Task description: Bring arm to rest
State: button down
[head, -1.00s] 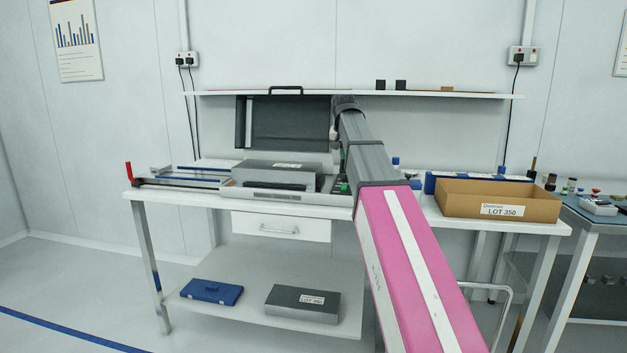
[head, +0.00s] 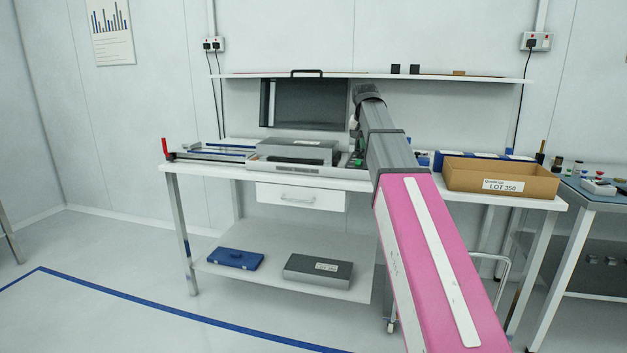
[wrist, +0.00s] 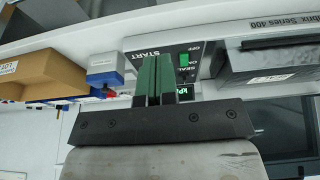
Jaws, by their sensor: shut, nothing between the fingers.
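My gripper (wrist: 154,80) shows in the wrist view with its two green-faced fingers together and nothing between them. It is in front of the machine's control panel (wrist: 195,60), which carries a green switch and the words START and SEAL. In the head view my pink and grey arm reaches out toward the bench (head: 210,168) and covers part of it. The gripper itself is mostly hidden there at the far end of the arm. The machine (head: 290,152) stands on the bench with its dark lid (head: 310,103) raised.
A cardboard box (head: 500,180) labelled LOT 350 is on the bench at the right. A shelf (head: 440,77) runs above the bench. A blue case (head: 236,259) and a grey box (head: 318,270) lie on the lower shelf. The floor at the left is open.

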jog(key=s+f+n+g, duration=0.1)
jog(key=s+f, duration=0.5)
jog(key=f, duration=0.7)
jog(key=s+d+f+n+g, duration=0.1)
jog(key=s+f, duration=0.4)
jog(key=f, duration=0.8)
jog(key=s+f, duration=0.6)
jog(key=f, duration=0.7)
jog(key=s+f+n+g+y, duration=0.1)
jog(key=s+f, duration=0.8)
jog(key=f, duration=0.1)
jog(key=shift+s+d, duration=0.2)
jog(key=shift+s, duration=0.1)
